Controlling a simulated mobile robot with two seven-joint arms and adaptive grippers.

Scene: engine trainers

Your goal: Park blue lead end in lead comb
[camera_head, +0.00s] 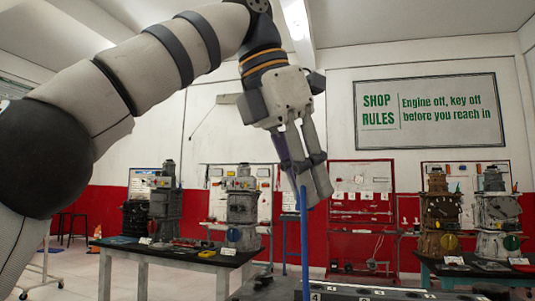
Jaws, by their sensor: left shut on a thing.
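My left gripper (310,190) comes in from the upper left and points down, shut on the blue lead (305,245). The blue lead hangs nearly straight down from between the fingertips toward the bottom edge of the view. Below it, a dark strip with white number tags, one reading 4 (316,297), shows at the bottom edge. I cannot tell whether this strip is the lead comb. The lead's lower end is not clearly visible. My right gripper is not in view.
A dark-topped workbench (180,255) with engine trainers stands at the back left. Another bench (480,270) with engine trainers is at the right. A red rack (362,215) stands against the wall between them. The air around the gripper looks clear.

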